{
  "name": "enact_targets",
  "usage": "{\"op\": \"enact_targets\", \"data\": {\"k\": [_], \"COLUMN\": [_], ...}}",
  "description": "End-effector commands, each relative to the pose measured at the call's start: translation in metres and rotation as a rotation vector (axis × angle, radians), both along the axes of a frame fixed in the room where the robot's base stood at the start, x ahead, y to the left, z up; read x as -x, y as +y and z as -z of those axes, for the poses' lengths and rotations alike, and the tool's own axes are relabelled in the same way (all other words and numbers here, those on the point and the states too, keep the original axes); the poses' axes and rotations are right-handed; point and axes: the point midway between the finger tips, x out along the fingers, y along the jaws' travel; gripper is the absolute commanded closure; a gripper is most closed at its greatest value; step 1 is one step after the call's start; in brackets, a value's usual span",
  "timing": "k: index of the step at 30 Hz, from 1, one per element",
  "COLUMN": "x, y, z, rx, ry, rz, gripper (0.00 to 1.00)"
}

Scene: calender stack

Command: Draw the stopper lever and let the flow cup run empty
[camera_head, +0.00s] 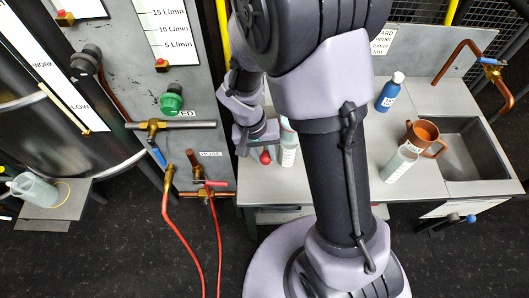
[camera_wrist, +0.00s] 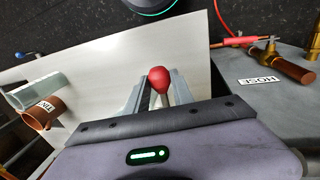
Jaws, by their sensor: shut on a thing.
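A round red knob (camera_wrist: 158,78), which looks like the end of the stopper lever, sits between the two fingers of my gripper (camera_wrist: 159,95) in the wrist view. The fingers are shut on it. In the head view the red knob (camera_head: 265,157) shows just below my gripper (camera_head: 262,142), over the left part of the pale worktop. The rest of the lever is hidden. I cannot make out the flow cup for certain; my arm covers part of the bench. A clear marked vessel (camera_head: 288,152) stands just right of the knob, partly behind my arm.
On the worktop at right stand a copper jug (camera_head: 427,136), a clear beaker (camera_head: 400,164) and a blue bottle (camera_head: 390,93), beside a sink (camera_head: 482,150). Left of the bench are brass hose valves (camera_head: 205,194) with red hoses. A clear jug (camera_head: 34,188) stands far left.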

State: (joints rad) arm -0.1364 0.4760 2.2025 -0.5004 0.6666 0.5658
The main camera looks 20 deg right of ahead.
Motion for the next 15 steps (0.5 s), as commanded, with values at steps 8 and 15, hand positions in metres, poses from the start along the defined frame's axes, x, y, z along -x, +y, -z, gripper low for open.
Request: {"op": "enact_targets", "data": {"k": [8, 15], "x": [-0.009, -0.028], "y": [0.016, 0.041], "z": [0.004, 0.001], "rx": [-0.001, -0.001], "ry": [-0.004, -0.002], "rz": [0.156, 0.462], "gripper": [1.00, 1.00]}}
